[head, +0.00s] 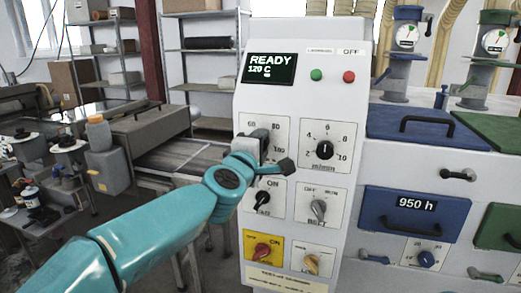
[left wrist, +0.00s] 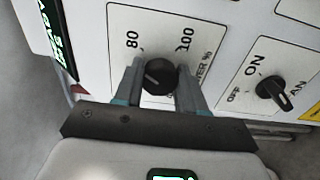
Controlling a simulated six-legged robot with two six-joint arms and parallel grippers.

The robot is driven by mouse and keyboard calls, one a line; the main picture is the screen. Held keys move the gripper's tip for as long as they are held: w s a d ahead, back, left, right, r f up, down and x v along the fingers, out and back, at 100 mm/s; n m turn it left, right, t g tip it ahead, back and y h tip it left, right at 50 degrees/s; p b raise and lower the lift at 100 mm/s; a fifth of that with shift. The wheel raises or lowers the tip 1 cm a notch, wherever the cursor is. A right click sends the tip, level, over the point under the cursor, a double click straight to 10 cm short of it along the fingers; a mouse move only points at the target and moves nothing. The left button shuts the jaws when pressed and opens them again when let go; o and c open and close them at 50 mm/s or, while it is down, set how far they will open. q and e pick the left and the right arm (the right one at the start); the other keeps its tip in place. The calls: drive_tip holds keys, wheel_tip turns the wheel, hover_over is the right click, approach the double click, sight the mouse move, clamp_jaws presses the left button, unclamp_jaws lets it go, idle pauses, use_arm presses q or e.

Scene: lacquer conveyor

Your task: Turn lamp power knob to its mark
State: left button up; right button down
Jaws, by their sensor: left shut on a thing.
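The lamp power knob (left wrist: 158,78) is a round black knob on a white dial plate (left wrist: 118,35). In the left wrist view the numbers 80 and 100 and part of a "%" label show beside it. My left gripper (head: 264,148) is at the upper left dial of the white control panel (head: 345,95). In the left wrist view its two fingers (left wrist: 160,80) stand on either side of the knob, shut on it. In the head view the gripper hides the knob. A pale line shows on the knob's face; its exact reading is unclear. My right gripper is out of view.
A speed knob (head: 324,150) sits right of the gripper. The screen (head: 268,68) reads READY 120 C. A conveyor (head: 175,157) is at left, blue cabinets (head: 415,215) at right.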

use_arm(q)
drive_tip(key=shift+a+f+n+b, duration=0.15)
drive_tip(key=shift+n+b, duration=1.45)
drive_tip(key=shift+n, duration=5.85)
drive_tip(key=shift+f+n+b, duration=0.1)
drive_tip(key=shift+n+b, duration=1.45)
drive_tip(key=shift+n, duration=5.9)
drive_tip(key=shift+r, duration=0.1)
drive_tip(key=o, duration=1.1)
drive_tip(key=shift+c, duration=0.2)
drive_tip(key=shift+r, duration=0.1)
